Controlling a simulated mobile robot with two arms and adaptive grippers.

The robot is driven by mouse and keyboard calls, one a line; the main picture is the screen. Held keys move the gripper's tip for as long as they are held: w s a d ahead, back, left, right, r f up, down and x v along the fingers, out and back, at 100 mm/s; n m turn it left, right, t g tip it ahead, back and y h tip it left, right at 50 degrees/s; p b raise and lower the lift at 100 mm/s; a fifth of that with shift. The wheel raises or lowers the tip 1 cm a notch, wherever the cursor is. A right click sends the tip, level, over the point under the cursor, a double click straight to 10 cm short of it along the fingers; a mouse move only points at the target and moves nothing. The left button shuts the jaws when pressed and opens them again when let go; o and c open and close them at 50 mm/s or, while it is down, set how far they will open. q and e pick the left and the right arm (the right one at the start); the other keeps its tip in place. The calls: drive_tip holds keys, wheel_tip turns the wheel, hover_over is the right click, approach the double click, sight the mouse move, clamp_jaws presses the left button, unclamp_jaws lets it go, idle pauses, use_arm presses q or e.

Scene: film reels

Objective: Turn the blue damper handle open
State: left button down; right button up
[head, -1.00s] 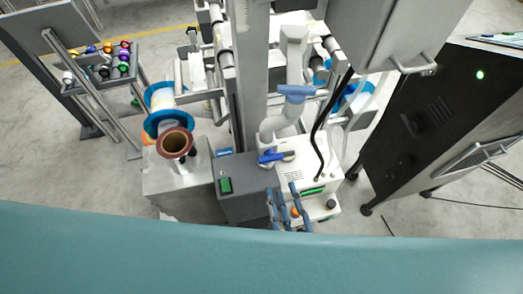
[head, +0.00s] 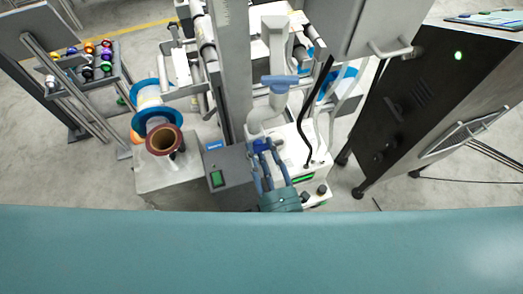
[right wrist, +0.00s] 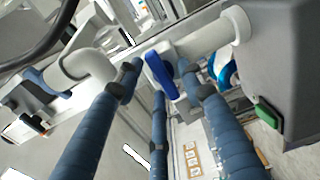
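The blue damper handle (head: 262,144) is a dark blue lever on the pale pipe beside the white machine. It also shows in the right wrist view (right wrist: 161,76), tilted, with its pale mount behind it. My right gripper (head: 264,158) reaches up from below in the head view, its blue fingers at the handle and partly covering it. In the right wrist view the fingers (right wrist: 158,76) are spread, with the handle between their tips. I cannot tell whether any finger touches it. My left gripper is out of view.
A lighter blue hood (head: 280,80) sits on the pipe above. A grey box with a green button (head: 217,179) stands to the left, beside blue and copper reels (head: 163,139). A black cabinet (head: 425,105) stands at the right. Black hoses hang nearby.

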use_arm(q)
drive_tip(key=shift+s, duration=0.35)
use_arm(e)
clamp_jaws()
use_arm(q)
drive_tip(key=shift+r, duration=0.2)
use_arm(e)
drive_tip(key=shift+r+m, duration=0.15)
drive_tip(key=shift+m, duration=0.25)
drive_tip(key=m+p, duration=0.1)
drive_tip(key=m, duration=0.1)
drive_tip(key=shift+w+r+m+p, duration=0.1)
drive_tip(key=shift+m+p, duration=0.3)
drive_tip(key=m+p, duration=0.1)
drive_tip(key=m, duration=0.2)
drive_tip(key=shift+d+m, duration=0.1)
drive_tip(key=shift+m, duration=0.2)
drive_tip(key=m+p, duration=0.1)
drive_tip(key=m, duration=0.4)
drive_tip(key=shift+w+d, duration=0.1)
drive_tip(key=shift+d, duration=0.05)
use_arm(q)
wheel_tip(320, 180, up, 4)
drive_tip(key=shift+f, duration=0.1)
use_arm(e)
drive_tip(key=m, duration=0.5)
drive_tip(key=shift+f+m, duration=0.25)
drive_tip(key=shift+m, duration=0.05)
drive_tip(key=shift+d, duration=0.1)
